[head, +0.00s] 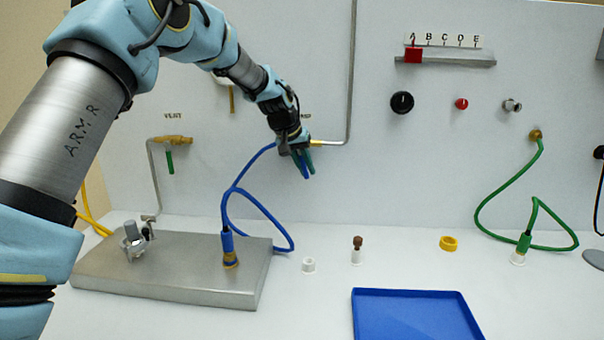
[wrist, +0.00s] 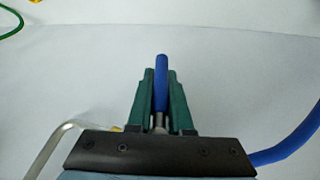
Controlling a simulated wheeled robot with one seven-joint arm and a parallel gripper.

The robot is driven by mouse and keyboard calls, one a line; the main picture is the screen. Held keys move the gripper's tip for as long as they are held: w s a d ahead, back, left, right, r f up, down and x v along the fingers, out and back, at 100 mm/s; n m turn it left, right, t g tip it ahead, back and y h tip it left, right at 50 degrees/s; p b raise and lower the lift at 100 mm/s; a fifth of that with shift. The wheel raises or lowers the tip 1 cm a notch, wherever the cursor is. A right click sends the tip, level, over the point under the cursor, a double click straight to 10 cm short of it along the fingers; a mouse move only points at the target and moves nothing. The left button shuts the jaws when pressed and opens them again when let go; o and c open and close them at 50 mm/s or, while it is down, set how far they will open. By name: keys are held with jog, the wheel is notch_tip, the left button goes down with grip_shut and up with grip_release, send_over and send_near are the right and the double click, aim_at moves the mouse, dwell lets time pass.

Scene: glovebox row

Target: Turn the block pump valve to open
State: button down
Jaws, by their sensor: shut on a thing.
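The pump valve is on the back panel, mostly hidden behind my gripper, with a brass fitting (head: 316,143) showing at its right. A partly covered label sits above it. Its blue lever (head: 309,170) points downward in the head view. My gripper (head: 303,161) is at the lever; in the wrist view its green fingers (wrist: 161,98) are shut around the blue lever (wrist: 161,80). A blue hose (head: 232,190) runs from the valve area to the metal block (head: 180,285) on the bench.
A vent valve (head: 172,140) with a green lever hanging down is on the panel at left. A grey pipe (head: 352,70) rises right of my gripper. A white ring (head: 309,265), a small brown-topped bottle (head: 357,250) and a blue tray (head: 415,315) are on the bench.

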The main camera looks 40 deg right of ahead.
jog(key=shift+s+d+r+n+g+h+b, duration=0.25)
jog(key=shift+g+h+b, duration=0.3)
jog(key=shift+b, duration=0.45)
jog(key=shift+s+d+r+n+g+h+b, duration=0.2)
jog(key=shift+d+g+h+b, duration=0.15)
jog(key=shift+h+b, duration=0.45)
jog(key=shift+s+d+r+n+g+h+b, duration=0.2)
jog(key=shift+g+h+b, duration=0.3)
jog(key=shift+b, duration=0.65)
jog(key=shift+s, duration=0.1)
jog(key=c, duration=0.8)
grip_release()
jog(key=shift+c, duration=0.2)
jog(key=b+v, duration=0.2)
jog(key=v, duration=0.8)
jog(key=shift+a+r+b, duration=0.2)
jog(key=shift+r+b, duration=0.1)
